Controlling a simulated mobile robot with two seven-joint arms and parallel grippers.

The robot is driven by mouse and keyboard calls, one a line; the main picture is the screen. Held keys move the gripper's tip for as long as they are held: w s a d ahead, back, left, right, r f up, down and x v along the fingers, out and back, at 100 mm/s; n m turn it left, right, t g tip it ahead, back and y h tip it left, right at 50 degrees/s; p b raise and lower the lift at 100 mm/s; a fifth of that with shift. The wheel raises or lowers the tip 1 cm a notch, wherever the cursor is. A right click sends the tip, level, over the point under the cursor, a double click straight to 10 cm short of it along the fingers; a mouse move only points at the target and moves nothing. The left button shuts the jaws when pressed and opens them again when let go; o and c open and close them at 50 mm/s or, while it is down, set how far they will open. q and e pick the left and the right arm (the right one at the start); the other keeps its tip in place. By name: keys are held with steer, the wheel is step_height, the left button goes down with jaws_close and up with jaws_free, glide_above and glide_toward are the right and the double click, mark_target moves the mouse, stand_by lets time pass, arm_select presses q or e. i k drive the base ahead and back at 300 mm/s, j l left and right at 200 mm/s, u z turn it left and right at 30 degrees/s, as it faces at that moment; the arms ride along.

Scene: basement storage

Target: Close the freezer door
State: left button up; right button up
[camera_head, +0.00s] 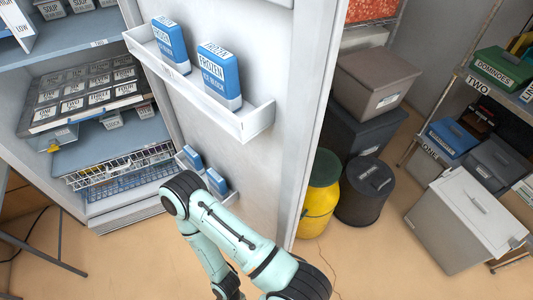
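The freezer (125,207) stands open at the left, its shelves and lower baskets showing. Its white door (290,100) is swung out across the middle of the view, inner face towards me. The door's upper bin (238,124) holds two blue and white "FROZEN" boxes, (171,45) and (219,74). A lower door bin holds more small blue boxes (217,181), partly behind my arm. One pale green arm of mine bends in front of the door's lower part. Its far end runs down to the bottom edge and no fingertips show. Neither gripper can be made out.
Right of the door stand a yellow drum (319,195), a dark bin (365,190) and stacked grey boxes (382,80). A shelf rack with labelled boxes and a pale chest (465,220) are farther right. Tan floor (120,265) is open in front of the freezer, with a thin-legged stand at left.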

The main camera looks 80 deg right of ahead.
mark_target(285, 52)
steer(key=k+l+z, duration=0.1)
steer(key=k+z, duration=0.15)
steer(key=k, duration=0.15)
steer(key=k+l+z, duration=0.25)
steer(key=l+z, duration=0.1)
steer(key=l, duration=0.4)
steer(key=k+l+z, duration=0.15)
steer(key=l, duration=0.3)
